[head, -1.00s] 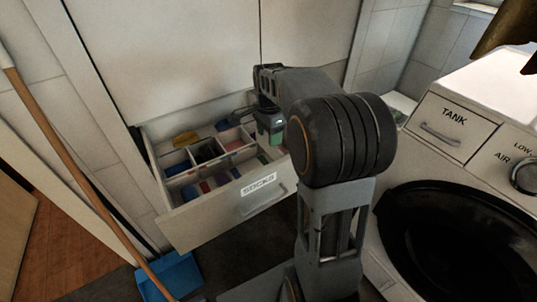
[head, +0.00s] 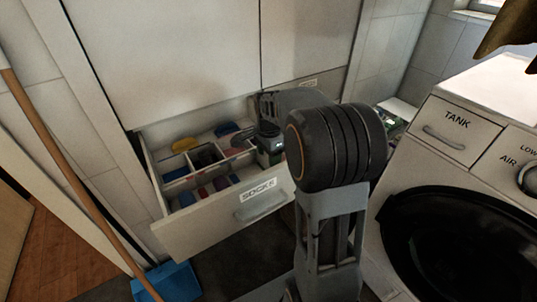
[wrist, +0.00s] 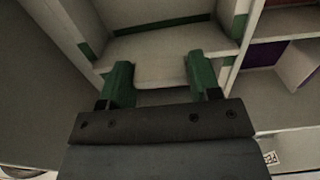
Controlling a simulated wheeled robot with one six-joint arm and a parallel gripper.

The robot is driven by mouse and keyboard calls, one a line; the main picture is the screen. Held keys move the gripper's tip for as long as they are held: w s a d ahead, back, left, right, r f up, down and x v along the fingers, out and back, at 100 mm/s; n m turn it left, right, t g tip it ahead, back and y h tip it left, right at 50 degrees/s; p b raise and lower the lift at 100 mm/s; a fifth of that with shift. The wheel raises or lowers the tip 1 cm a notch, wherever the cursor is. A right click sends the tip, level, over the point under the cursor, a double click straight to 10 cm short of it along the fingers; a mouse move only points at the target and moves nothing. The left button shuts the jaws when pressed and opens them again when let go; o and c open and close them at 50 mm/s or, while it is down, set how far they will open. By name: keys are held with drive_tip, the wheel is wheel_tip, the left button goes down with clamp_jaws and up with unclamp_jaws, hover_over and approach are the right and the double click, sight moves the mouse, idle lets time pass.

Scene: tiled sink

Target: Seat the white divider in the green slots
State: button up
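My gripper (head: 270,150) is down at the right part of the open drawer (head: 195,232) labelled SOCKS. In the wrist view its two green-tipped fingers (wrist: 160,80) stand apart, on either side of a pale tab of the white divider (wrist: 160,66), and appear to touch it. The divider spans crosswise ahead of the fingers. Green slot pieces show on the left wall (wrist: 86,49) and right wall (wrist: 239,25) of the compartment. I cannot tell whether the divider's ends are inside them. In the head view my arm and gripper hide the divider.
The drawer's left part has small compartments with coloured items, including a yellow one (head: 184,145). A washing machine (head: 455,215) stands at the right. A broom handle (head: 75,170) and blue dustpan (head: 167,282) are at the left.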

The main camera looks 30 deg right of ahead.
drive_tip(key=o, duration=0.4)
drive_tip(key=shift+c, duration=0.2)
wheel_tip(320, 180, up, 12)
drive_tip(key=p, duration=0.3)
drive_tip(key=shift+r+p, duration=0.2)
drive_tip(key=shift+p, duration=0.1)
